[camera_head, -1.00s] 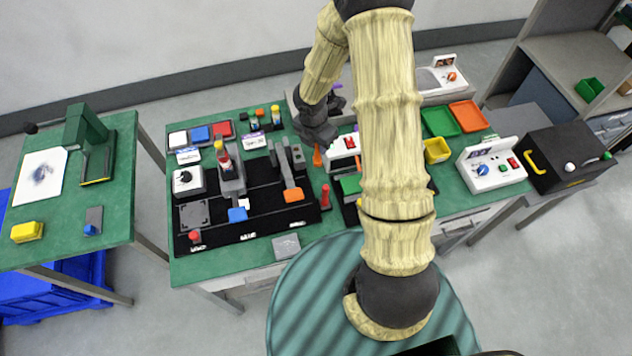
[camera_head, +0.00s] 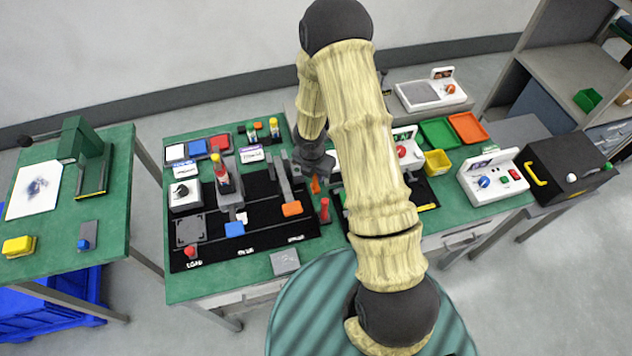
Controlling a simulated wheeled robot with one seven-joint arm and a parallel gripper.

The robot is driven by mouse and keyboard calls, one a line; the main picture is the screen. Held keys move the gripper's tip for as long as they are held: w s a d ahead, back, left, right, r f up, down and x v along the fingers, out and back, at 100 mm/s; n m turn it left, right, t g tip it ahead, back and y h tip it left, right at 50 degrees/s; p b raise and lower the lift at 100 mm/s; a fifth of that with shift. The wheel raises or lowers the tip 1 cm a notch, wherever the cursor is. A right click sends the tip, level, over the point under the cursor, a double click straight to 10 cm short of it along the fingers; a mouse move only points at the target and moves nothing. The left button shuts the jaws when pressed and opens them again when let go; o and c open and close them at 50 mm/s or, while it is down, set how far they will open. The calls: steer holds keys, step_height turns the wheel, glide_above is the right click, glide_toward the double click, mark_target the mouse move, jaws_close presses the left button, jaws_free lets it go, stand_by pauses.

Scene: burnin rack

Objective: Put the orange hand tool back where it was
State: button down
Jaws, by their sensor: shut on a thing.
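My gripper (camera_head: 315,173) points down over the main green bench, just right of the black fixture board. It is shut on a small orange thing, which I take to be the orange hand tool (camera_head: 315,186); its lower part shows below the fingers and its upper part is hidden. A red upright piece (camera_head: 324,209) stands just in front of it, toward the bench's near edge. I cannot tell whether the tool touches the bench top.
The black board (camera_head: 262,238) carries grey fixtures with an orange block (camera_head: 292,209) and a blue block (camera_head: 234,229). My arm hides part of the bench. A yellow bin (camera_head: 437,163), green tray (camera_head: 438,132) and orange tray (camera_head: 468,127) lie to the right.

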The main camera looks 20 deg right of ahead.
mark_target(316, 179)
steer(key=shift+f+b, duration=0.8)
steer(key=shift+f, duration=1)
steer(key=shift+f, duration=0.2)
steer(key=c, duration=1.3)
jaws_free()
steer(key=shift+r, duration=0.2)
step_height(316, 179, up, 12)
steer(key=s+a+p, duration=0.1)
steer(key=p, duration=0.2)
steer(key=shift+s+a+p, duration=0.15)
steer(key=shift+p, duration=0.25)
steer(key=shift+f, duration=0.1)
